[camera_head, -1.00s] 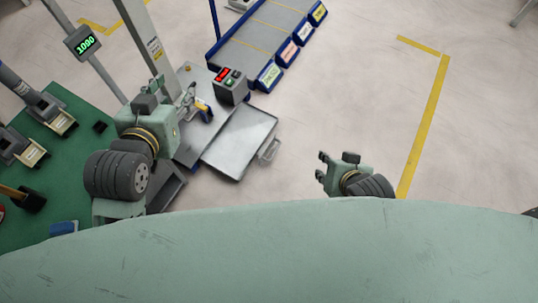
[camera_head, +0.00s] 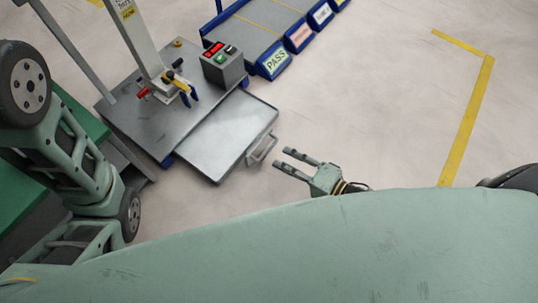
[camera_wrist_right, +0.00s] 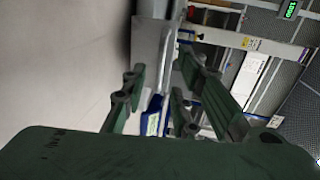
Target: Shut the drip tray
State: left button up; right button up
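The drip tray (camera_head: 222,138) is a shallow grey metal tray with a raised rim. In the head view it sticks out from the right side of the steel base (camera_head: 160,115), so it stands open. Its bar handle (camera_head: 262,150) is on the outer edge. My right gripper (camera_head: 282,158) is open and empty, just right of the handle, with its fingers pointing at it and a small gap between. In the right wrist view the open fingers (camera_wrist_right: 160,92) show, with grey metal beyond them that I cannot identify surely. My left gripper is out of view; only its arm shows at the left.
A control box (camera_head: 223,66) with a red display sits behind the tray. A blue-edged rack (camera_head: 276,62) with a PASS label lies beyond.

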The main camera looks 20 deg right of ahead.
jog(key=b+x, duration=0.3)
jog(key=x, duration=0.2)
jog(key=shift+w+a+f, duration=0.1)
jog(key=shift+w+a, duration=0.05)
jog(key=shift+w, duration=0.05)
jog(key=shift+w+a, duration=0.35)
jog(key=shift+w, duration=0.1)
grip_shut()
